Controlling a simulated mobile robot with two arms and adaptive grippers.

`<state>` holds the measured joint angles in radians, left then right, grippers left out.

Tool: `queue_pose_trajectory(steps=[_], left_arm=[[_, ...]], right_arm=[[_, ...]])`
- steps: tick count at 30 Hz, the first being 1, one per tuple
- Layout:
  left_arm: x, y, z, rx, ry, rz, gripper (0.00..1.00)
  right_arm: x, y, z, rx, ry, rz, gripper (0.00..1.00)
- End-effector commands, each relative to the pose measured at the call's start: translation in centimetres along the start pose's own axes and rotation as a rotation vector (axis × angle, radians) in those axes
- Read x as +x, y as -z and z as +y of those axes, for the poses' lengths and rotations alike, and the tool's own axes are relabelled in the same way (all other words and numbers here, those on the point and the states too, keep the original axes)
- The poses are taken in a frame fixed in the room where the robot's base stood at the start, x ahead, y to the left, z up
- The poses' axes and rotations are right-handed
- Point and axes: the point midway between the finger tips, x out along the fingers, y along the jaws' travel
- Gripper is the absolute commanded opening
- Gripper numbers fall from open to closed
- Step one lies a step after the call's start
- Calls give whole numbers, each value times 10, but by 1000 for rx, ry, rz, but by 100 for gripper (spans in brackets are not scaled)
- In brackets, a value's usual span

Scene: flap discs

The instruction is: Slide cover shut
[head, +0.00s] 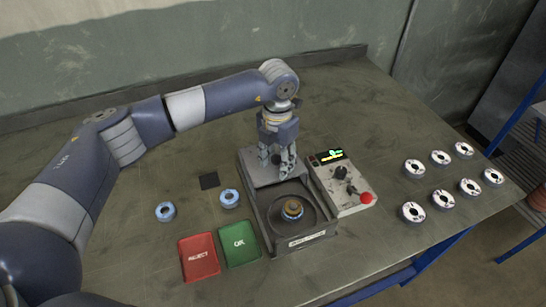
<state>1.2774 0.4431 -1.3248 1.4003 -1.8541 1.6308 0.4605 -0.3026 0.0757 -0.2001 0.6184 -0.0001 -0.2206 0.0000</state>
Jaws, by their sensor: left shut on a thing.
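The cover (264,170) is a grey plate over the back part of a dark machine housing (304,241) in the middle of the table. The front of the housing is uncovered and shows a round recess with a brown and blue disc (292,209) in it. My left gripper (284,173) points down at the cover's right front part, its fingers closed. What lies between the fingers is too small to make out, but it appears to be a handle on the cover. My right gripper is not in view.
A control box (343,184) with a red knob adjoins the housing on the right. Several white discs (441,199) stand at the right. Blue discs (229,198), a red REJECT pad (199,257) and a green OK pad (238,244) lie left. The table's front right is clear.

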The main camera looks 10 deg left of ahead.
Motion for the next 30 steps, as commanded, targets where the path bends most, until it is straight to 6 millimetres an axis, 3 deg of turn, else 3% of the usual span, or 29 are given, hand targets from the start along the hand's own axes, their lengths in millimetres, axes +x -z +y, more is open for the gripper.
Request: queue_pose_trajectory(steps=[1,8,30], left_arm=[[10,5,0,0,-1,17,29],[10,8,-6,1,-1,18,26],[10,34,-49,0,-4,19,20]], right_arm=[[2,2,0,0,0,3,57],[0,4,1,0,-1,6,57],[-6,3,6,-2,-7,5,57]])
